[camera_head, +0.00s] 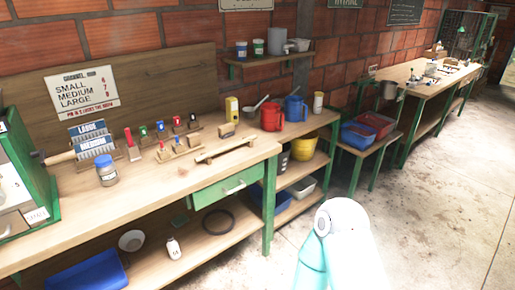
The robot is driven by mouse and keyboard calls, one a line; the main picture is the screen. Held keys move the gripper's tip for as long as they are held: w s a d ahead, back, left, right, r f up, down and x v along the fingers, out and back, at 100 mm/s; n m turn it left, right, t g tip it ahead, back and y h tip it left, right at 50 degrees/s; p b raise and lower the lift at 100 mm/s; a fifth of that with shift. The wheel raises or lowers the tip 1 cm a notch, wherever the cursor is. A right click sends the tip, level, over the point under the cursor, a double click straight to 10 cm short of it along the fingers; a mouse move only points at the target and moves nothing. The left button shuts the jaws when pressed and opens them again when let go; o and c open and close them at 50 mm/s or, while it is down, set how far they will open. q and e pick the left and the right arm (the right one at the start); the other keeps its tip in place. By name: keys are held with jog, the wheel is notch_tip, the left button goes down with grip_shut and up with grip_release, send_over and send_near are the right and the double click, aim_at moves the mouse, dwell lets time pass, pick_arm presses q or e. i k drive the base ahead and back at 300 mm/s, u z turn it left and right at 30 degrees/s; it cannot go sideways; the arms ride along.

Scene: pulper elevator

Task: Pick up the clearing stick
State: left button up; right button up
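A pale wooden stick (226,150) lies near the right end of the near bench (150,190), seemingly raised on small supports. It may be the clearing stick, but I cannot tell for sure. Another rod-like wooden piece (60,158) shows at the left, beside the green machine (22,170). Neither of my grippers is in view. Only a white and teal part of my own arm shows at the bottom, to the right of the bench.
Around the stick are small coloured-handled tools (160,129), a jar with a blue lid (106,171), a red jug (271,117) and a blue jug (295,108). A green drawer (228,187) is below. Open floor (440,190) lies to the right.

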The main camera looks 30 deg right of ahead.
aim_at(233, 145)
jog(key=z, duration=0.85)
jog(key=i, duration=0.5)
jog(key=u, duration=2)
jog(key=i, duration=0.2)
jog(key=u, duration=1.4)
jog(key=k, duration=0.55)
jog(key=u, duration=0.05)
